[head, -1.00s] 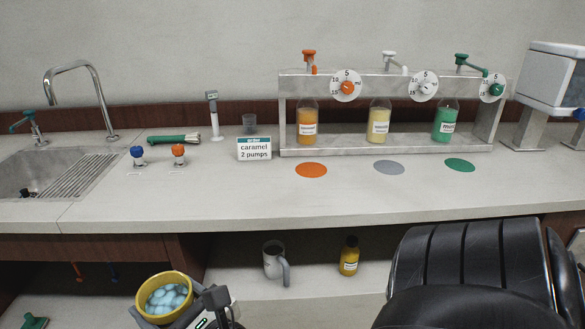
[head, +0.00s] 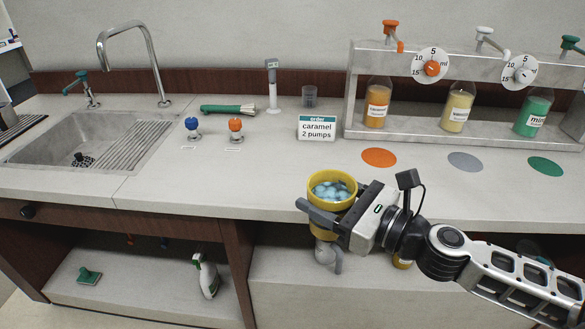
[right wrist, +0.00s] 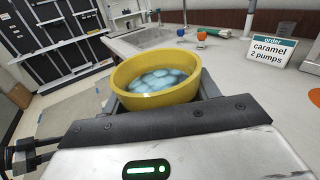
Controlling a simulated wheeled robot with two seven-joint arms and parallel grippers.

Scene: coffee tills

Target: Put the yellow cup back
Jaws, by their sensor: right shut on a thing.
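The yellow cup (head: 317,204) is filled with pale blue rounded pieces. My right gripper (head: 325,213) is shut on it and holds it upright, in front of the counter's front edge in the head view. In the right wrist view the cup (right wrist: 155,99) sits between the fingers of my right gripper (right wrist: 155,105), with the blue pieces showing inside. The cup's lower part is partly hidden by the gripper. My left gripper is not in view.
The counter (head: 240,183) is clear in front of the order card (head: 317,128). A sink (head: 50,140) is at left; orange (head: 379,157), grey and green discs lie before the syrup rack. A grey mug (head: 328,257) stands on the shelf below, partly hidden.

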